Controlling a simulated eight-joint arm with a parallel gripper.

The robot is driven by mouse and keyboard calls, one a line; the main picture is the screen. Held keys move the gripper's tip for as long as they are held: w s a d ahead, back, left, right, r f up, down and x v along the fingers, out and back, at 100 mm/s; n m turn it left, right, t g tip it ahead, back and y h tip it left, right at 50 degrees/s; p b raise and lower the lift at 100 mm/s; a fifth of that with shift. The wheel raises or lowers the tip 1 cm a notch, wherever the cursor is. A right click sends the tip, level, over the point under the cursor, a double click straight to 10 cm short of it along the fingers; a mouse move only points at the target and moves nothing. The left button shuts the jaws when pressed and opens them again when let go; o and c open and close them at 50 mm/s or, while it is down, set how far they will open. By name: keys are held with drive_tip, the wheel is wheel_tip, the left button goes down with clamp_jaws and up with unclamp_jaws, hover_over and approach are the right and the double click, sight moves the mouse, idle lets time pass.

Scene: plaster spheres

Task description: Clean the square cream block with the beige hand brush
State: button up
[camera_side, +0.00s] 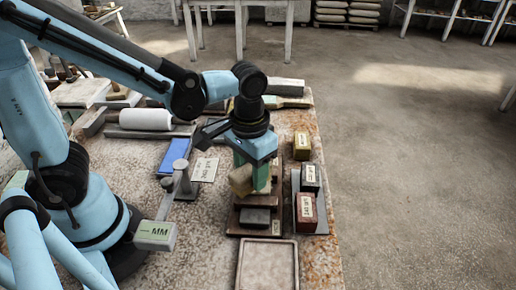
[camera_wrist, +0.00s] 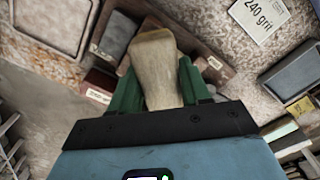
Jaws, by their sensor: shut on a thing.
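My gripper (camera_side: 258,180) points down over a brown wooden rack on the bench. Its green fingers are shut on a beige, elongated piece that looks like the hand brush (camera_side: 240,181). In the wrist view the brush (camera_wrist: 156,70) lies between the fingers, with a darker tan end away from the palm. Its underside is hidden. I cannot pick out the square cream block with certainty. The rack (camera_side: 236,226) holds a dark grey slab (camera_side: 256,217) just in front of the gripper.
Labelled mustard (camera_side: 302,147), black (camera_side: 310,178) and dark red (camera_side: 306,213) blocks stand along the right bench edge. A shallow empty tray (camera_side: 268,265) lies at the front. A blue slab (camera_side: 173,156) and white roll (camera_side: 146,119) are left. The front-left bench top is fairly clear.

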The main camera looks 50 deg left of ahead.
drive_tip(key=shift+s+f, duration=0.1)
drive_tip(key=shift+s, duration=1)
drive_tip(key=shift+w, duration=2.2)
drive_tip(key=shift+s, duration=2.2)
